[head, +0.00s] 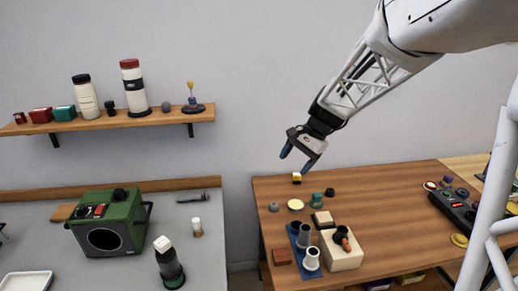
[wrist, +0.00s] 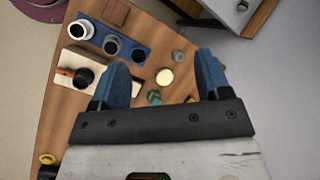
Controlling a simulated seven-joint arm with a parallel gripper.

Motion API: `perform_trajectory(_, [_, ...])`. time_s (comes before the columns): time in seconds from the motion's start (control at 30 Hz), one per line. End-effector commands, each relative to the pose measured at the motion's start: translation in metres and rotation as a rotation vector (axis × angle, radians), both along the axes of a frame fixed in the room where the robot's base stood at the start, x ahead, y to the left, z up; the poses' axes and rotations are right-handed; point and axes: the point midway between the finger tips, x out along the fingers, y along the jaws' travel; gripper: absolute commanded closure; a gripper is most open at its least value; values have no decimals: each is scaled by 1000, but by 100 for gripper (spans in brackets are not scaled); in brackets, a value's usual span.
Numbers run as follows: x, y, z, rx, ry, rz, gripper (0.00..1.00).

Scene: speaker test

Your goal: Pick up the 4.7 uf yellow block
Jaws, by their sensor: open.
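A small yellow block (head: 297,178) with dark and white parts sits near the far edge of the wooden table at right. Any label on it is too small to read. My gripper (head: 296,160) is above the block in the head view, pointing down and tilted, with its blue fingers apart and nothing between them. In the wrist view my gripper (wrist: 162,68) is also open.
Near the block are a pale yellow disc (head: 295,205), a teal piece (head: 316,200) and a grey knob (head: 273,207). A blue rack (head: 294,240) with cylinders and a cream box (head: 342,258) stand in front. A black control panel (head: 451,211) lies at right. A gap separates the left bench.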

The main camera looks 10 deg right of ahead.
Motion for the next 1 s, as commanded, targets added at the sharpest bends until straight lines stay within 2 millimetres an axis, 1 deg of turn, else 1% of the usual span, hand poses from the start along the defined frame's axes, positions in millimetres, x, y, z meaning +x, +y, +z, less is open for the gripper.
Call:
perform_trajectory(0.03, [12, -4, -6, 18, 16, -24, 30])
perform_trajectory(0.1, [27, -8, -12, 44, 36, -54, 30])
perform_trajectory(0.47, [101, -33, -51, 181, 143, -214, 30])
perform_trajectory(0.7, [148, -54, -83, 273, 213, -318, 30])
perform_trajectory(0.87, [178, -69, -107, 336, 259, -385, 30])
perform_trajectory(1.0, [203, -84, -130, 390, 299, -444, 30])
